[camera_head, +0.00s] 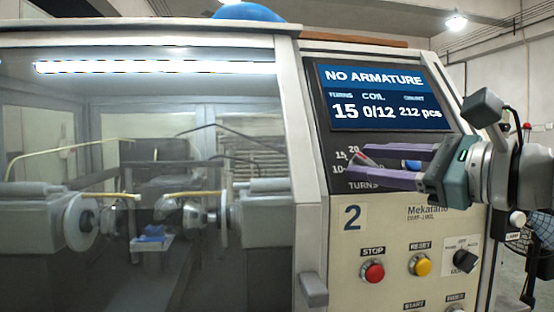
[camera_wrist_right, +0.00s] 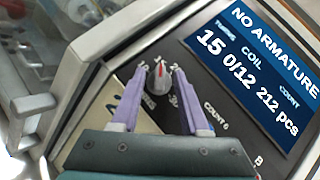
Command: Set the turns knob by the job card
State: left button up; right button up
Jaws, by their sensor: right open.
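The turns knob (camera_wrist_right: 160,80) is grey with a red pointer line, on the dark panel above the word TURNS. It also shows in the head view (camera_head: 361,158), partly behind the fingers, near the marks 10, 15 and 20. My right gripper (camera_wrist_right: 159,75) is open, its two purple fingers on either side of the knob; I cannot tell whether they touch it. In the head view the right gripper (camera_head: 362,162) reaches in from the right. The display (camera_head: 378,97) reads NO ARMATURE, turns 15, coil 0/12, count 212 pcs. I see no readable job card. My left gripper is out of view.
Below the panel are a red STOP button (camera_head: 372,272), a yellow RESET button (camera_head: 420,265) and a black rotary switch (camera_head: 465,260). A door handle (camera_head: 313,290) juts out at the cabinet edge. The winding chamber is behind glass on the left.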

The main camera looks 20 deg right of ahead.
grip_shut()
dwell(0.4)
